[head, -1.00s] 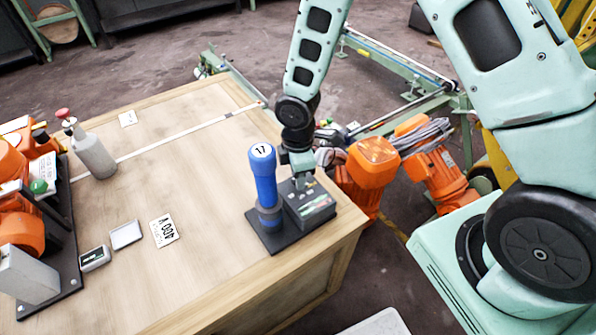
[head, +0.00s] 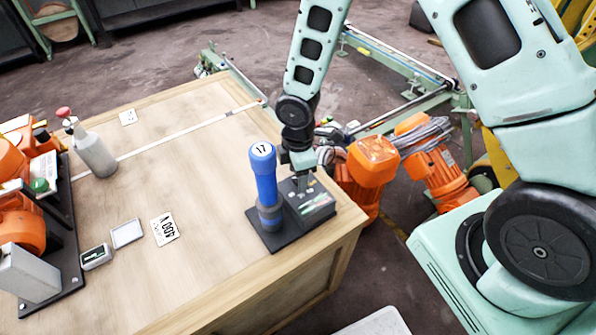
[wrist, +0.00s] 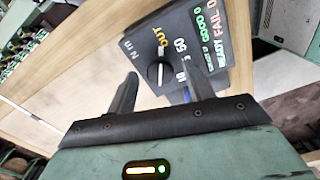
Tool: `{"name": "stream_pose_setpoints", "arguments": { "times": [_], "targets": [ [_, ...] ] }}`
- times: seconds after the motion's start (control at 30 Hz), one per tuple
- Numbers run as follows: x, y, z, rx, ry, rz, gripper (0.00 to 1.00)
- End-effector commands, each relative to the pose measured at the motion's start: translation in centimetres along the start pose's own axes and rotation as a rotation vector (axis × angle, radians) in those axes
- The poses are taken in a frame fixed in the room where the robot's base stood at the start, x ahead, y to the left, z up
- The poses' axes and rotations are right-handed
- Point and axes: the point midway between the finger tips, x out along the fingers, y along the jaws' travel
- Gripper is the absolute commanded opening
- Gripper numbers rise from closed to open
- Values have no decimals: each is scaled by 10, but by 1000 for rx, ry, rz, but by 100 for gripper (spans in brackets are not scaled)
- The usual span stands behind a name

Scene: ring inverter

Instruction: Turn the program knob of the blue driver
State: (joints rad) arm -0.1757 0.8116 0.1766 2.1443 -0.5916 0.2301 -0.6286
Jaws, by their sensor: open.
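The blue driver (head: 264,185) stands upright in a black base on the near right corner of the wooden table, with "17" on its top. Its dark control box (head: 312,203) sits right beside it. In the wrist view, the program knob (wrist: 159,73) is a round black dial with a white pointer line, on the box's top face near "OUT", "N m" and "50". My gripper (head: 304,181) is over the box. In the wrist view my gripper (wrist: 162,82) is open, its two fingers on either side of the knob with visible gaps. Whether the fingertips reach the knob's height is unclear.
An orange motor (head: 372,163) stands close beyond the table's right edge. The table's middle is mostly clear.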

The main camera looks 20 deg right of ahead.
Motion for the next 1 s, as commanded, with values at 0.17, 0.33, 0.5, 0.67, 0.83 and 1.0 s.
{"name": "stream_pose_setpoints", "arguments": {
  "times": [0.17,0.33,0.5,0.67,0.83,1.0],
  "targets": [
    [-8,0,0,1,1,1,52],
    [-36,1,1,3,1,4,52],
    [-77,2,0,3,2,5,52],
    [-115,1,0,3,2,6,52],
    [-148,1,0,2,1,4,52],
    [-167,1,0,1,0,2,52]
  ]
}}
